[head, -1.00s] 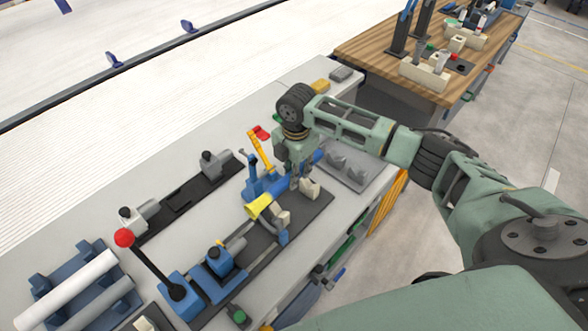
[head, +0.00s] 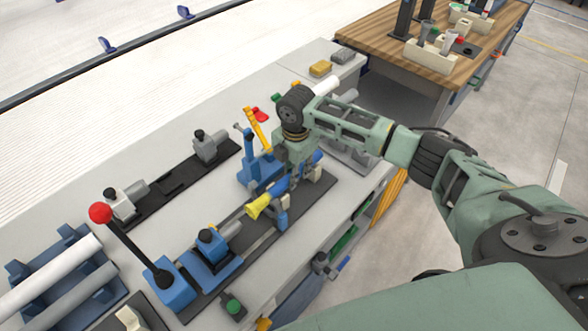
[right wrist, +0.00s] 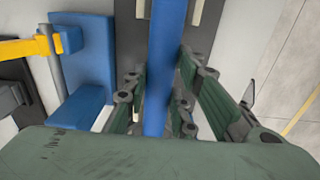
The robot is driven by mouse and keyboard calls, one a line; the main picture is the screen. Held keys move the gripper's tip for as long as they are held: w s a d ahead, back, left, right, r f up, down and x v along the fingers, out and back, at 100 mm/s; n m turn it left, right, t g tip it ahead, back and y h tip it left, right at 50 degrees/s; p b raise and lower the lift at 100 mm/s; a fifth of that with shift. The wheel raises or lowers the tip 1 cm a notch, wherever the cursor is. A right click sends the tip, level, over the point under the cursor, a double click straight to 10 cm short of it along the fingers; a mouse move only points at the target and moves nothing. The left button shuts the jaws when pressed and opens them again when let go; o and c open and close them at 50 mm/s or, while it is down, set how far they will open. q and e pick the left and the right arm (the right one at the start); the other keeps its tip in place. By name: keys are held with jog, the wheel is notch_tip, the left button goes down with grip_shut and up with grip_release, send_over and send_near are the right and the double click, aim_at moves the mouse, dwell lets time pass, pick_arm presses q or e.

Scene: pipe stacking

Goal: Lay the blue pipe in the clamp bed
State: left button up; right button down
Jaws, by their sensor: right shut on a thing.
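The blue pipe (head: 278,188) with a yellow flared end (head: 257,207) is in my right gripper (head: 294,186). The right gripper points down and is shut around the pipe's middle. In the right wrist view the pipe (right wrist: 166,65) runs lengthwise between the right gripper's fingers (right wrist: 160,118). The clamp bed is a dark plate (head: 318,190) with cream blocks (head: 314,174) and a blue clamp (head: 283,212). The pipe lies along and over this bed; I cannot tell whether it touches the blocks. My left gripper is not in view.
A blue toggle clamp with a yellow handle (head: 257,128) stands close behind the pipe. A red-knobbed lever (head: 100,213) rises at the left. White and grey pipes (head: 50,275) lie in a blue rack. A wooden bench (head: 400,40) is at the back right.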

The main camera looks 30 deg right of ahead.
jog(key=shift+f, duration=0.25)
jog(key=c, duration=1.4)
grip_release()
